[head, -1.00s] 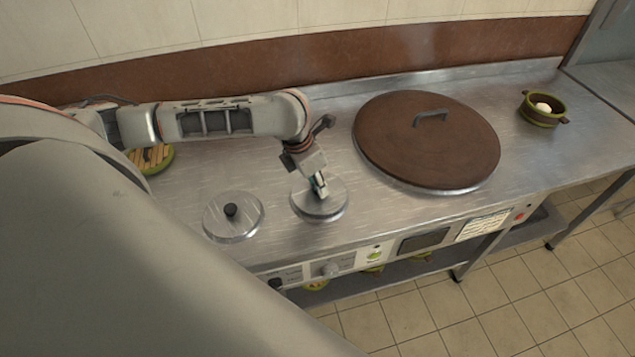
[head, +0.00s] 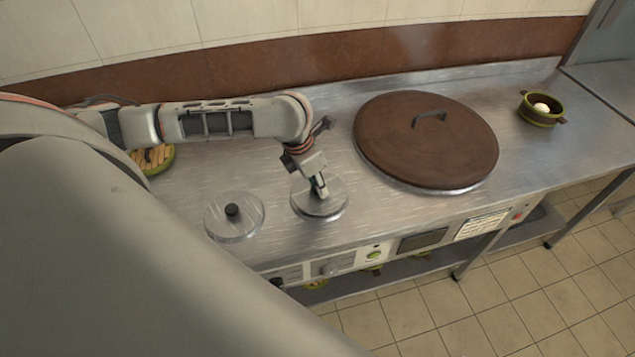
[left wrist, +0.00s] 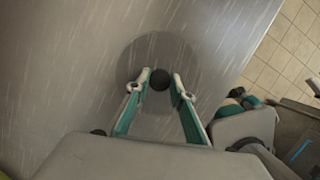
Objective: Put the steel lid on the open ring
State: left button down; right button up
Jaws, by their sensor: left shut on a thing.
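A round steel lid (head: 334,203) with a dark knob is under my left gripper (head: 319,191), near the front of the steel counter. In the left wrist view the black knob (left wrist: 160,79) sits between the fingertips of my left gripper (left wrist: 161,78), which is shut on it; the lid's disc (left wrist: 132,64) spreads around it. A second steel lid (head: 246,226) with a black knob lies flat to the left. No open ring shows; I cannot tell what is beneath either lid.
A large brown lid (head: 450,150) with a handle covers a wide round opening at right. A small green pot (head: 540,118) with a white item stands far right.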

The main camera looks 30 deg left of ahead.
pick_arm(q)
jog(key=shift+f, duration=0.55)
jog(key=c, duration=2)
grip_release()
